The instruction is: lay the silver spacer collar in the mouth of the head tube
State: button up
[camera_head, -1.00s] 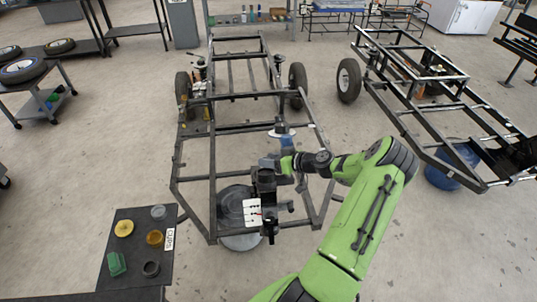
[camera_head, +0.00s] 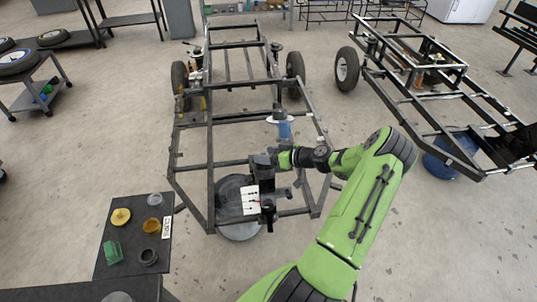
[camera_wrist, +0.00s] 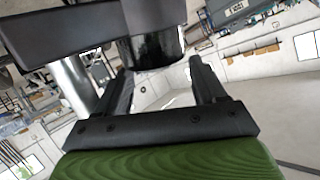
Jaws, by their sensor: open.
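My gripper (camera_head: 262,160) is at the front of the dark chassis frame, beside an upright black assembly with a white panel. In the wrist view its two black fingers (camera_wrist: 160,85) are apart. A glossy dark cylinder (camera_wrist: 152,50) shows beyond and between the fingertips; I cannot tell whether it is the head tube, and no mouth is visible. Nothing is clearly held. I cannot make out the silver spacer collar for certain. A pale grey ring-like piece (camera_head: 155,199) lies on the black mat, and a grey round thing (camera_head: 117,296) is cut off at the bottom edge.
The black mat (camera_head: 125,232) at the lower left also holds yellow, amber, green and dark pieces beside a white label. The chassis frame (camera_head: 210,170) surrounds my gripper's area. A second frame (camera_head: 440,90) stands right. Floor between mat and chassis is narrow.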

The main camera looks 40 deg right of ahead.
jog(key=shift+s+d, duration=0.1)
jog(key=shift+d, duration=0.1)
jog(key=shift+s+d+r, duration=0.15)
jog(key=shift+s, duration=0.2)
jog(key=v, duration=1.4)
jog(key=shift+s, duration=0.35)
jog(key=shift+r, duration=0.2)
